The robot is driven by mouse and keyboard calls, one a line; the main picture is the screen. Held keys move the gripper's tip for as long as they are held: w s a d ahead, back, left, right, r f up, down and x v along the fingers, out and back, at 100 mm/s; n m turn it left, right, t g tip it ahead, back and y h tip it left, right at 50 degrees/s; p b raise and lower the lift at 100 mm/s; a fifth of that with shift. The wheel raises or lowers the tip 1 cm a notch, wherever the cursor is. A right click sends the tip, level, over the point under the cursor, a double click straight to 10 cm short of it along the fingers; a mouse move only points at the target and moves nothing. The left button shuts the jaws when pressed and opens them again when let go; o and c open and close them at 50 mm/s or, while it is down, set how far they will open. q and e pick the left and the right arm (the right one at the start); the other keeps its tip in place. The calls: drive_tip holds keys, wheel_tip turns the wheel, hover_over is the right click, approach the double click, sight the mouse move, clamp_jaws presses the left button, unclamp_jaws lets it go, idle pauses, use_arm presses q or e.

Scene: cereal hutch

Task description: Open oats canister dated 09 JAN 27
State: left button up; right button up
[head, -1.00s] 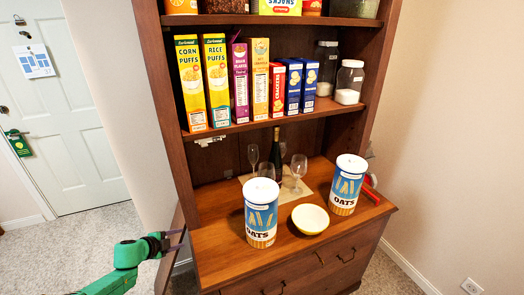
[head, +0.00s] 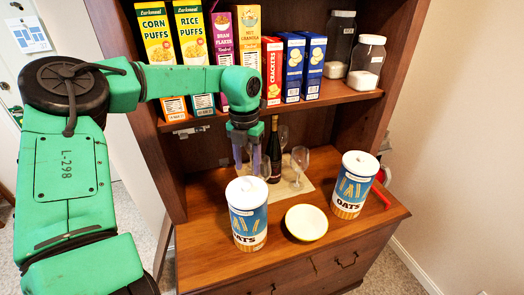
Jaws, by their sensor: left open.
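Two blue-and-white OATS canisters with white lids stand upright on the wooden counter. The left canister (head: 248,228) is at the front, and the right canister (head: 352,192) is farther right and slightly back. No date is legible on either one. My left gripper (head: 246,170) is open, with its purple fingers pointing down just above and behind the left canister's lid. It appears apart from the lid, though the exact gap is hard to judge. My right gripper is not in view.
A cream bowl (head: 306,222) sits between the canisters. Behind are a dark bottle (head: 274,155) and stemmed glasses (head: 299,163) on a mat. Cereal boxes and jars fill the shelf above. A red object (head: 381,197) lies beside the right canister.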

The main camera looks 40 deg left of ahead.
sight(247, 185)
use_arm(q)
drive_tip(key=shift+w+d+r, duration=0.1)
drive_tip(key=shift+w+d, duration=0.05)
drive_tip(key=shift+w, duration=0.05)
drive_tip(key=shift+s, duration=0.25)
drive_tip(key=shift+s+a+f+b, duration=0.4)
drive_tip(key=shift+s+f+b, duration=0.2)
drive_tip(key=shift+s+f, duration=0.1)
drive_tip(key=shift+w+d+f+b, duration=0.15)
drive_tip(key=shift+f+b, duration=0.1)
drive_tip(key=shift+f, duration=0.2)
drive_tip(key=shift+w+a+f+b, duration=0.15)
drive_tip(key=shift+f+b, duration=0.1)
drive_tip(key=shift+f, duration=0.2)
drive_tip(key=shift+w+d+f, duration=0.2)
drive_tip(key=shift+f, duration=0.25)
drive_tip(key=shift+s+a, duration=0.1)
drive_tip(key=shift+s, duration=0.15)
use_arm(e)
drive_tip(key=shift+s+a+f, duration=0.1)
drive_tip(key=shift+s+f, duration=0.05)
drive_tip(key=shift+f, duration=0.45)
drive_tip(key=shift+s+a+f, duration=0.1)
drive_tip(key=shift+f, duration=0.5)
use_arm(q)
drive_tip(key=shift+w+f, duration=0.1)
drive_tip(key=shift+w, duration=0.05)
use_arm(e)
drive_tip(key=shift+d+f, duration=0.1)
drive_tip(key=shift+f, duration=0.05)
